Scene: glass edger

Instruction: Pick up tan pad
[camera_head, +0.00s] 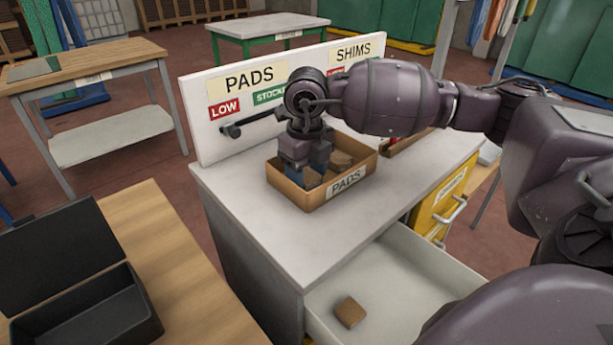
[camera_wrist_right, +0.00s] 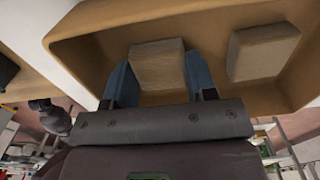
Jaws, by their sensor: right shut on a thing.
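My right gripper (camera_head: 305,172) reaches down into the tan bin labelled PADS (camera_head: 346,184) on the white counter. In the right wrist view its two blue fingers are shut on a tan pad (camera_wrist_right: 158,66), one on each side, inside the bin. A second tan pad (camera_wrist_right: 262,52) lies in the bin to the right of the held one; a pad also shows in the head view (camera_head: 341,160). My left gripper is not in view.
A white board (camera_head: 232,90) with PADS and SHIMS signs stands along the counter's back. A second bin (camera_head: 407,143) sits right of the PADS bin, partly hidden by my arm. An open black case (camera_head: 85,312) lies on a wooden table at lower left. The counter's front left is clear.

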